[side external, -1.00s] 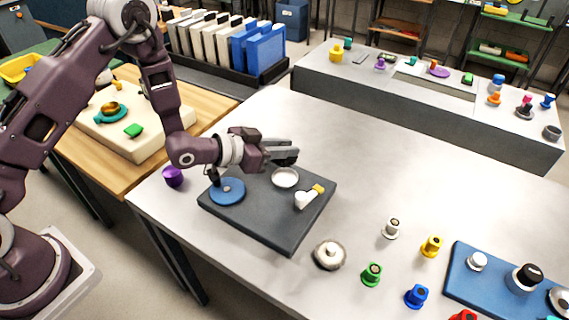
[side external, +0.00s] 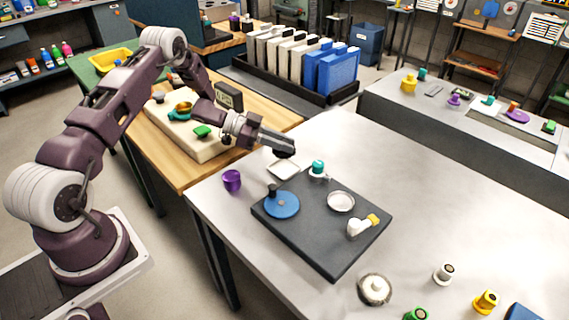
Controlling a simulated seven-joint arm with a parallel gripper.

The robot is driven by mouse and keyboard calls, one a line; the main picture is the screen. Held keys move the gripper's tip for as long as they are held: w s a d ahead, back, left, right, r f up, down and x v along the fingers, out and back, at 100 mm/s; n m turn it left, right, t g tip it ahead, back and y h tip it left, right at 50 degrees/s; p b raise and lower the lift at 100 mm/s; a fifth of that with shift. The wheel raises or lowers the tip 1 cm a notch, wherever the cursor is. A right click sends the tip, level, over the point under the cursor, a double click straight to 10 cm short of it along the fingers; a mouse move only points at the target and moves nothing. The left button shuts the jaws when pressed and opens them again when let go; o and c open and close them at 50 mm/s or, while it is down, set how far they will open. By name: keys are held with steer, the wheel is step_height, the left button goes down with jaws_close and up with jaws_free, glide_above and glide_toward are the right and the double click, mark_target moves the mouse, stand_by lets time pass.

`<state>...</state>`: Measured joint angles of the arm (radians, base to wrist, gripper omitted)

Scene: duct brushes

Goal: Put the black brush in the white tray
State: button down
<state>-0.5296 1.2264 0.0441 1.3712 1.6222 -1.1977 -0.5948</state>
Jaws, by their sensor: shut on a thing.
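The white tray (side external: 291,172) is a small, shallow square dish behind the dark slab, between the purple cup and the teal-topped piece. My gripper (side external: 284,145) is above and just behind the tray, reaching in from the left. It is shut on a small black thing (side external: 285,153), seemingly the black brush, held at the fingertips above the tray's far edge. The fingers hide much of the brush, and its exact height over the tray is hard to judge.
The dark slab (side external: 318,250) holds a blue disc (side external: 283,206) with a dark knob, a round white dish (side external: 340,201) and a white-and-yellow piece (side external: 359,228). The purple cup (side external: 232,181) and teal-topped piece (side external: 318,168) flank the tray.

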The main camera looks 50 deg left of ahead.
mark_target(284, 169)
step_height(284, 169, down, 6)
steer(key=shift+r, duration=0.15)
steer(key=c, duration=1.3)
jaws_free()
steer(key=shift+r, duration=0.1)
